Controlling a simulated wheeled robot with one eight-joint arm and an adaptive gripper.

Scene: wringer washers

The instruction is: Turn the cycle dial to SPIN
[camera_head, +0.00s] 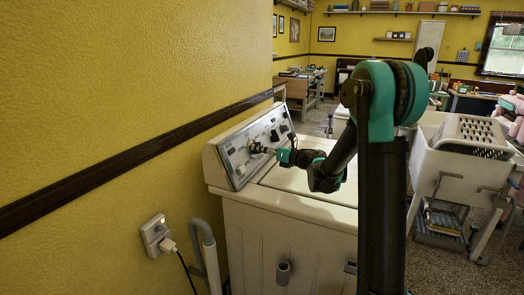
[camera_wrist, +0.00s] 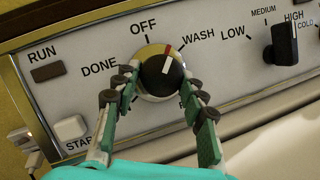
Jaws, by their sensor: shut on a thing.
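The cycle dial (camera_wrist: 161,76) is a dark round knob with a white line on a brass and silver ring, set in the washer's control panel (camera_wrist: 224,70). Its white line and a red mark at its edge point up and slightly right, between OFF and WASH. DONE is at its left. A label starting with R is partly hidden below by a finger; I cannot see SPIN. My gripper (camera_wrist: 160,84) has one finger on each side of the knob and is shut on it. In the head view my gripper (camera_head: 270,151) reaches the panel (camera_head: 238,153) from the right.
The white washer (camera_head: 290,240) stands by a yellow wall with an outlet (camera_head: 155,233). A wringer tub (camera_head: 452,165) stands at the right.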

